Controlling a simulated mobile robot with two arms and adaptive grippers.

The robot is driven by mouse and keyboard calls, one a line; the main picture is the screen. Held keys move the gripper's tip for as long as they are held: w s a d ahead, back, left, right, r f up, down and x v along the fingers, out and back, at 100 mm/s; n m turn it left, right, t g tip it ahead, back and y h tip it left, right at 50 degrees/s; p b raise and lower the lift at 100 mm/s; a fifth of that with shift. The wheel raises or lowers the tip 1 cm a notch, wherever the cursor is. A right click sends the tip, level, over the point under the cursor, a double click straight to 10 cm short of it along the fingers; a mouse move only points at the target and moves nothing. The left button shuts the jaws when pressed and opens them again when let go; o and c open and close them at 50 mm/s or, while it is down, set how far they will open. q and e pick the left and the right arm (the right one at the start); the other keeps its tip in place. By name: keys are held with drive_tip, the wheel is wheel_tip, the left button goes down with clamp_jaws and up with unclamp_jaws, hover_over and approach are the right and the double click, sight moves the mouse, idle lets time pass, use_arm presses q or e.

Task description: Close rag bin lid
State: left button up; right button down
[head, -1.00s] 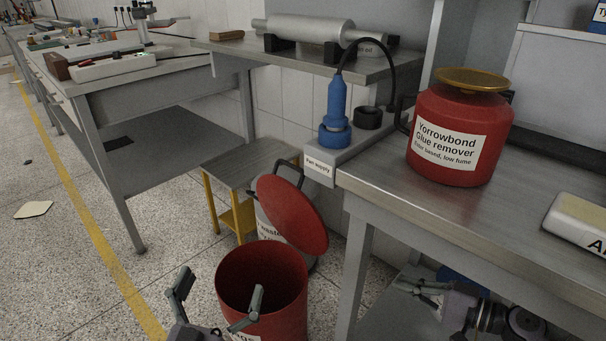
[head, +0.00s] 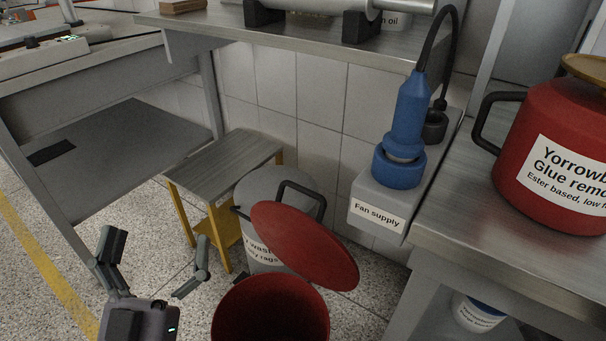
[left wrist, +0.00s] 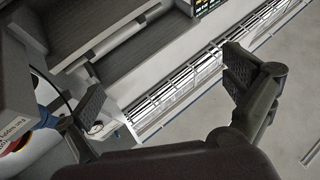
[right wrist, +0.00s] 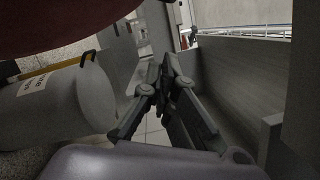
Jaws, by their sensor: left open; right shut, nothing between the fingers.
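The red rag bin (head: 270,312) stands open at the bottom of the head view, cut off by the frame edge. Its round red lid (head: 303,245) is tilted up at the bin's far side, clear of most of the opening. My left gripper (head: 155,250) is open and empty, left of the bin and apart from the lid; its fingers also show spread in the left wrist view (left wrist: 160,88). My right gripper (right wrist: 166,75) is shut and empty in the right wrist view, below a dark red surface at the top left. It is outside the head view.
A grey-white labelled bin (head: 262,190) stands right behind the lid. A small stool (head: 222,170) with yellow legs is behind it. Floor is free at left.

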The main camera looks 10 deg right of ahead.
use_arm(q)
drive_tip(key=s+r+t, duration=0.1)
drive_tip(key=s+r+t+b, duration=0.1)
drive_tip(key=r, duration=0.1)
drive_tip(key=shift+s+a+r+t+h, duration=0.1)
drive_tip(key=shift+s+t+h, duration=0.15)
drive_tip(key=shift+t+h, duration=0.05)
use_arm(e)
wheel_tip(320, 180, up, 3)
hover_over(305, 239)
drive_tip(key=w+d, duration=0.4)
drive_tip(key=shift+s, duration=0.1)
drive_tip(key=shift+s+a+n+p, duration=0.7)
drive_tip(key=shift+s+a+p, duration=0.1)
drive_tip(key=shift+s+a, duration=0.45)
use_arm(q)
drive_tip(key=w+f+g+y, duration=0.1)
drive_tip(key=w+f+g, duration=0.2)
drive_tip(key=f+g, duration=0.1)
drive_tip(key=shift+w+f, duration=0.3)
drive_tip(key=shift+f, duration=0.6)
